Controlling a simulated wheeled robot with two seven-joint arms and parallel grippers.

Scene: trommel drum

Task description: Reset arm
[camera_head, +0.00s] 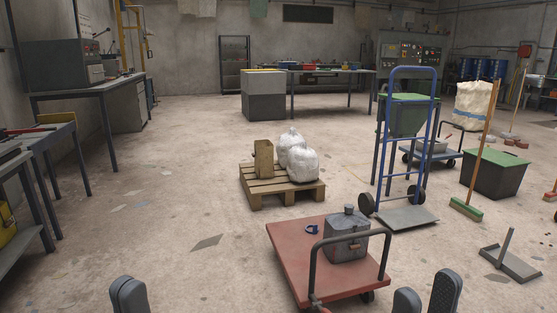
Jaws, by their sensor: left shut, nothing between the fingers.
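My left gripper (128,296) shows at the bottom edge, left of centre. Its dark fingers are together with nothing between them. My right gripper (427,297) shows at the bottom edge, right of centre. Its two dark fingers stand apart with a gap between them, and I see nothing in the gap. Only the finger ends show; the arms are out of view below. A red platform cart (290,260) stands between the two grippers in the picture. It carries a grey metal box with a lid knob (346,240) and a small blue shackle-like part (312,229).
A wooden pallet (262,199) with white sacks stands beyond the cart. A blue hand truck (432,130), a green broom (467,209), a dustpan (510,264) and a green-lidded bin (495,175) stand right. Workbenches (80,88) line the left. The left floor is mostly clear.

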